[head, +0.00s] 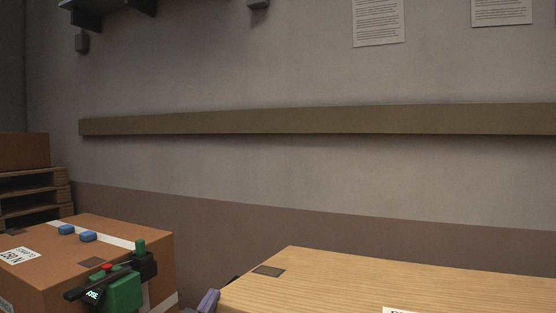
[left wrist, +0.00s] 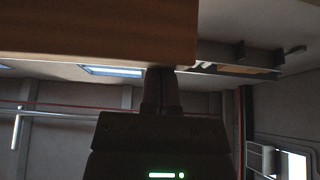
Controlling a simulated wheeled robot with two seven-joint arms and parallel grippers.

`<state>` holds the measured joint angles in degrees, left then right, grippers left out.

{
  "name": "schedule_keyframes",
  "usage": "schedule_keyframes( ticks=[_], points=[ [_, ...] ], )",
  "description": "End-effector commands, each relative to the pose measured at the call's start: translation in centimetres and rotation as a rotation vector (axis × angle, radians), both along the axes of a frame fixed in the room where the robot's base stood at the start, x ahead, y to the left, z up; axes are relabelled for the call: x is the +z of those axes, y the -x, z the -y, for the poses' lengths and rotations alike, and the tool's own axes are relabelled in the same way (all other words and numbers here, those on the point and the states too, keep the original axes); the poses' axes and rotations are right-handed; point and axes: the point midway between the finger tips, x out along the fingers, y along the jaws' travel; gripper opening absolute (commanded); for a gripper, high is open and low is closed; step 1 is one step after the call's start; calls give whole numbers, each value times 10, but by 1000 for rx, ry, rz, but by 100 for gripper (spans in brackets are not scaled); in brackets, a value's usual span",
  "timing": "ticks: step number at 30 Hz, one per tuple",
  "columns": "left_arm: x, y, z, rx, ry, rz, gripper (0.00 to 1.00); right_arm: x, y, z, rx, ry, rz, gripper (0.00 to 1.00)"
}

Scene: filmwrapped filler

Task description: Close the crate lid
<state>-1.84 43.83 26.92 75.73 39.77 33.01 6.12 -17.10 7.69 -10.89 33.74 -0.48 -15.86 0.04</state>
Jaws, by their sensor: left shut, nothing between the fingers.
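A pale wood-grained surface, which looks like the crate lid (head: 430,282), fills the bottom right of the head view. The frame cuts it off, so the crate body below and any hinge are hidden. In the left wrist view, the brown panel (left wrist: 90,35) across the top appears to be the same lid seen from close by. My left gripper (left wrist: 162,73) is shut and empty, with its dark fingertips at the panel's lower edge near its right end. I cannot tell whether they touch it. My right gripper is in neither view.
A purple-grey object (head: 207,302) shows in the gap before the wood. Pallets (head: 35,192) stand far left. A wall rail (head: 300,121) runs behind.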

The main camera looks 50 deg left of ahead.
Motion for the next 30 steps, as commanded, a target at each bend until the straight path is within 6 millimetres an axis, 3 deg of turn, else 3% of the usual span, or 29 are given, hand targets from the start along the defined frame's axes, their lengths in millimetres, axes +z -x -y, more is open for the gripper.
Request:
schedule_keyframes(
  ticks=[1, 9, 18, 30],
  points=[
    [-34, 1, 1, 1, -10, 9, 0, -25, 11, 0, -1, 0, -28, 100],
    [-83, 9, 5, -2, -34, 62, 0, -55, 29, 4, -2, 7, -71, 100],
    [-106, 11, 6, -2, -30, 58, 0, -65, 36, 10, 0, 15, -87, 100],
    [-113, 12, 7, -1, -24, 45, 0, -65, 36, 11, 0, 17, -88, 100]
  ],
)
